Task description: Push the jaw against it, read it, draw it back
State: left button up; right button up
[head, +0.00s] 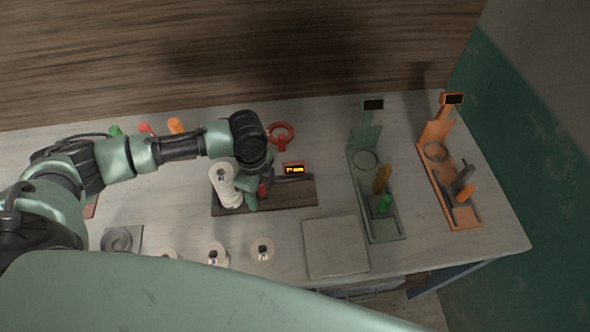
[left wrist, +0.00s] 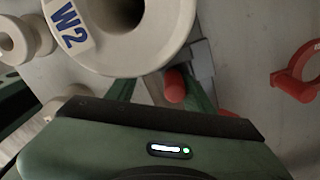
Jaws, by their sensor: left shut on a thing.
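A dark gauge board (head: 290,197) on the bench carries a white spool (head: 226,187), a grey jaw and a small lit display (head: 293,169). The orange digits are too small to read. In the left wrist view the spool (left wrist: 125,50) is labelled W2. My left gripper (head: 258,193) is just right of the spool. In the left wrist view its green fingers (left wrist: 183,92) are shut on a red knob (left wrist: 175,84) by the grey jaw (left wrist: 200,62). The jaw is close beside the spool; I cannot tell whether they touch. My right gripper is out of view.
A red ring (head: 281,132) lies behind the board. Green (head: 362,137) and orange (head: 433,132) gauges with dark displays stand to the right. A grey square pad (head: 335,247) and several spools (head: 262,249) lie at the front. A wood wall (head: 240,50) rises behind.

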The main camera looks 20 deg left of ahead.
pick_arm(q)
jog(key=shift+w+d+r+p, duration=0.15)
jog(key=shift+w+r, duration=0.05)
jog(key=shift+w, duration=0.35)
jog(key=shift+w+d+r+p, duration=0.1)
jog(key=shift+w+r+p, duration=0.05)
jog(key=shift+w, duration=0.4)
dwell(0.3)
jog(key=o, duration=1.6)
jog(key=shift+w+f, duration=0.1)
jog(key=shift+w, duration=0.1)
jog(key=shift+w+f, duration=0.1)
jog(key=shift+f, duration=0.1)
jog(key=shift+s, duration=0.2)
jog(key=shift+d, duration=0.1)
